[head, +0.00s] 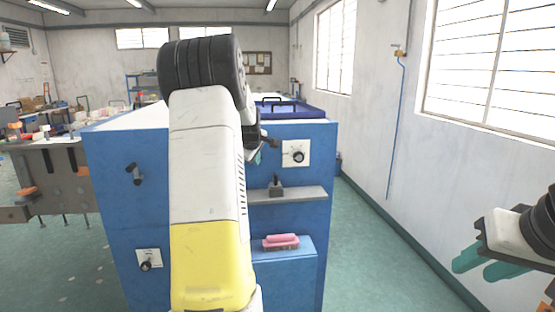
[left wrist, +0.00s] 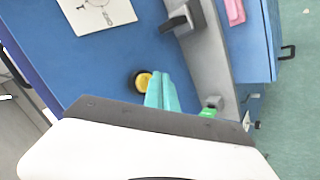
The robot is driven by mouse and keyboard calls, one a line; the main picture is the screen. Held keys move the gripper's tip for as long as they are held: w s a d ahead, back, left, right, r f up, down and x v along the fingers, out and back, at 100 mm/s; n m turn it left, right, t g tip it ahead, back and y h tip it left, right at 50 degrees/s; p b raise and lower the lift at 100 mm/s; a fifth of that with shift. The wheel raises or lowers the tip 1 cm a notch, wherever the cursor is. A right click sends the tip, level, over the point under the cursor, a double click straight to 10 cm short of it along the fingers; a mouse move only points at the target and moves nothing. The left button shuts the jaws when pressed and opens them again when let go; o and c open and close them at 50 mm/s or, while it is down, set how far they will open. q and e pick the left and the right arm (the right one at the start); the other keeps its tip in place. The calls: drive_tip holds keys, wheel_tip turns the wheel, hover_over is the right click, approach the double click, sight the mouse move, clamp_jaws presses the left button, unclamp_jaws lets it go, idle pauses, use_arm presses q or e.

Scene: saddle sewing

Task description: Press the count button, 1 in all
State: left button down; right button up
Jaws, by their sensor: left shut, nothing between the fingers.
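A round yellow button (left wrist: 142,82) in a black collar is on the blue cabinet face in the left wrist view. The picture does not show whether it is the count button. The shut teal fingers of my left gripper (left wrist: 164,92) are just beside it, and I cannot tell whether they touch it. In the head view only a bit of this gripper (head: 257,157) shows past my left arm, which hides the button. A small green-topped part (left wrist: 208,112) is right of the fingers. My right gripper (head: 485,262) is at the lower right, fingers apart and empty, away from the cabinet.
The blue cabinet (head: 110,200) carries a white dial plate (head: 295,153), a grey shelf (head: 300,195) with a black-handled part (head: 276,184), and a pink object (head: 281,241) on a lower ledge. A grey bench (head: 60,180) stands left. The floor right of the cabinet is clear.

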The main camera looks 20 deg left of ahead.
use_arm(q)
drive_tip(key=shift+s+d, duration=0.45)
drive_tip(key=shift+s, duration=0.25)
drive_tip(key=shift+s+d, duration=0.4)
drive_tip(key=shift+s, duration=0.35)
drive_tip(key=shift+s+d, duration=0.45)
drive_tip(key=shift+s, duration=0.25)
drive_tip(key=s+d+r+m+g+h, duration=0.1)
drive_tip(key=s+d+r+m+h, duration=0.15)
drive_tip(key=s+d+m, duration=0.6)
drive_tip(key=s+d+r+m+h, duration=0.2)
drive_tip(key=s+d+r+m, duration=0.1)
drive_tip(key=s+d, duration=1.05)
drive_tip(key=s+d+f+m, duration=0.1)
drive_tip(key=s+d+m, duration=0.1)
drive_tip(key=s, duration=0.4)
drive_tip(key=s+d+f+m+g, duration=0.1)
drive_tip(key=s+d+f+m, duration=0.1)
drive_tip(key=s, duration=0.3)
drive_tip(key=shift+s+d+f+m+h, duration=0.2)
drive_tip(key=shift+s+d+m+h, duration=0.2)
drive_tip(key=shift+m, duration=0.25)
drive_tip(key=shift+w, duration=0.1)
